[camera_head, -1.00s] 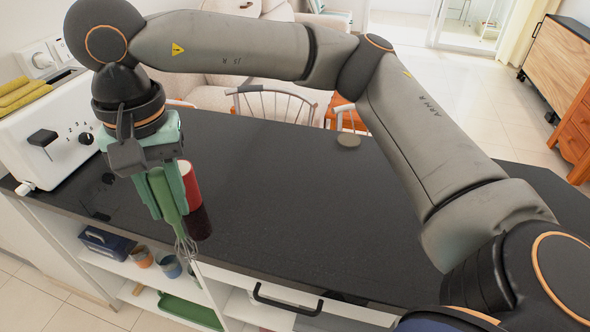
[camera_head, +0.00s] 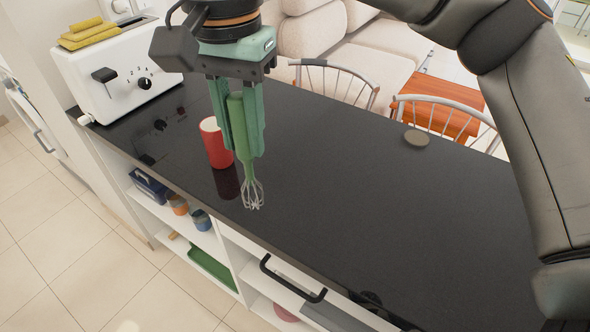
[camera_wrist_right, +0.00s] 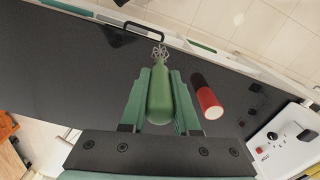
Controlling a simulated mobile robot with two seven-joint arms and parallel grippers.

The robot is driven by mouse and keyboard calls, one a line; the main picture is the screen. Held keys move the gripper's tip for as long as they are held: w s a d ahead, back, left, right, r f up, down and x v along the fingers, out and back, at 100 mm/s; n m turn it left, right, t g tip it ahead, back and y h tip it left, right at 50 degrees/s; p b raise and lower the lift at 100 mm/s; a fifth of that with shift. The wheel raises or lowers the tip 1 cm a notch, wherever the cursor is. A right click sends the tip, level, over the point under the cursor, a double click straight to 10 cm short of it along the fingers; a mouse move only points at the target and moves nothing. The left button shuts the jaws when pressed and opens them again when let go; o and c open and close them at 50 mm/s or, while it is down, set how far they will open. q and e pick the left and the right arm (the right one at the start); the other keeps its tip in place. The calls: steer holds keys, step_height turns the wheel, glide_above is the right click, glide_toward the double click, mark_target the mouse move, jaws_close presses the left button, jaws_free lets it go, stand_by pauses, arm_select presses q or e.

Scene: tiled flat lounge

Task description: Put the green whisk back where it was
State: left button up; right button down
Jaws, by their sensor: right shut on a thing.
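The green whisk (camera_head: 238,125) hangs handle up from my right gripper (camera_head: 240,150), with its wire end (camera_head: 252,192) pointing down over the dark countertop (camera_head: 330,170). The right gripper is shut on the green handle. In the right wrist view, the whisk handle (camera_wrist_right: 160,98) lies between the two green fingers (camera_wrist_right: 160,110), with the wires beyond it. A red cup (camera_head: 215,145) stands on the counter just left of the gripper and behind it. I cannot tell whether the wires touch the counter. My left gripper is not in view.
A white toaster (camera_head: 120,75) with yellow slices on top stands at the counter's left end. A small round grey disc (camera_head: 416,138) lies near the back edge. Chairs (camera_head: 450,115) stand behind. Open shelves (camera_head: 190,215) with cups are below the front edge. The counter's middle is clear.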

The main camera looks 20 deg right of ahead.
steer(key=w+d+f, duration=0.8)
steer(key=f, duration=0.4)
steer(key=shift+w, duration=0.3)
steer(key=shift+f, duration=0.15)
steer(key=shift+f, duration=0.15)
steer(key=c, duration=0.7)
jaws_free()
steer(key=shift+o, duration=0.2)
step_height(320, 180, up, 13)
steer(key=p, duration=0.1)
steer(key=shift+f, duration=0.2)
